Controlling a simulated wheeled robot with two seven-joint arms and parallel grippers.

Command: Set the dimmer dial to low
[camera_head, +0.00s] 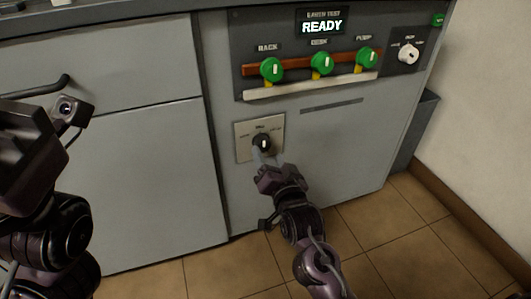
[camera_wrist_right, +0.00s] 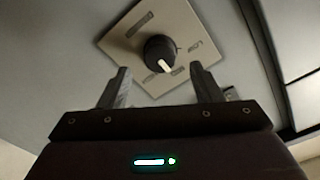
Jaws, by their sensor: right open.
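The dimmer dial (camera_head: 262,143) is a black round knob with a white pointer, on a pale square plate (camera_head: 244,128) low on the grey cabinet front. In the head view its pointer stands about upright. The dial also shows in the right wrist view (camera_wrist_right: 160,52), near the plate's middle, with the word LOW on one side. My right gripper (camera_head: 267,158) is at the plate, just below the dial. In the right wrist view its open fingers (camera_wrist_right: 161,88) stand apart, with the dial beyond and between their tips; I cannot tell whether they touch it. My left arm (camera_head: 45,150) is at the left; its fingers are not visible.
Above the plate, a panel holds green knobs (camera_head: 322,63) labelled rack, desk and pump, a READY display (camera_head: 321,26) and a white knob (camera_head: 408,53). A dark drawer handle (camera_head: 40,88) is at the left. The tiled floor (camera_head: 400,240) is clear at the right.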

